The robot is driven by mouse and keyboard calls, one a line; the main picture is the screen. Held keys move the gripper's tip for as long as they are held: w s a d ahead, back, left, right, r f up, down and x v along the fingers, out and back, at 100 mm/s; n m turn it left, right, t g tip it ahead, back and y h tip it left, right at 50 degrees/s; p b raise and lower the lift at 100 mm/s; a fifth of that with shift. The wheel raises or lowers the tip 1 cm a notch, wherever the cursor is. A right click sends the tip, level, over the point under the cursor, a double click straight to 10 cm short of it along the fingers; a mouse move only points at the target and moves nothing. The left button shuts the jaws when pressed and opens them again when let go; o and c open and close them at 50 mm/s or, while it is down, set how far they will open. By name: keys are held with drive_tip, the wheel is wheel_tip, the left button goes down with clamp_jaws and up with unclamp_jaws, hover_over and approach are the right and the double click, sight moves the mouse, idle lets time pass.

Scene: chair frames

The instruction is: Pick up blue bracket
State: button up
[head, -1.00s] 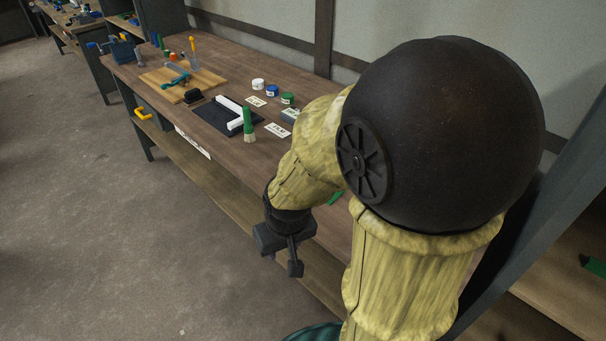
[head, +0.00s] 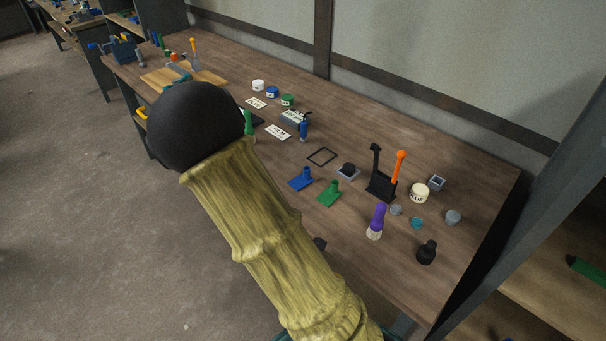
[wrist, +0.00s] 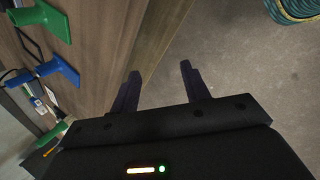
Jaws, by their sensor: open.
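The blue bracket (head: 301,181), a flat plate with a short upright post, stands on the workbench in the head view. A similar green bracket (head: 329,195) stands just to its right. In the wrist view the blue bracket (wrist: 58,69) is at the left, below the green bracket (wrist: 48,18). My gripper (wrist: 161,88) is open, with nothing between its fingers. The fingers point over the bench's front edge and the floor, to the right of both brackets and apart from them. In the head view my arm mostly hides the gripper.
The wooden bench (head: 345,223) also holds a dark square frame (head: 321,156), a black holder with an orange tool (head: 397,170), a purple brush (head: 377,219), a glue jar (head: 419,193) and a dark bottle (head: 427,252). Bare wood lies in front of the brackets.

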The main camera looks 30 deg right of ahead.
drive_tip(key=w+d+r+n+t+h+p, duration=0.3)
drive_tip(key=w+r+n+t+h, duration=0.2)
drive_tip(key=n, duration=1.1)
drive_tip(key=w+r+t, duration=0.1)
drive_tip(key=w+r, duration=0.1)
drive_tip(key=w, duration=0.1)
drive_tip(key=shift+d+r+t, duration=0.25)
drive_tip(key=shift+r+t, duration=0.05)
drive_tip(key=shift+t, duration=0.1)
drive_tip(key=p, duration=0.2)
approach(305, 174)
drive_tip(key=x, duration=0.4)
drive_tip(key=shift+s, duration=0.1)
drive_tip(key=shift+w+d+f, duration=0.15)
drive_tip(key=shift+w+d, duration=0.05)
drive_tip(key=shift+d, duration=0.15)
drive_tip(key=shift+a, duration=0.1)
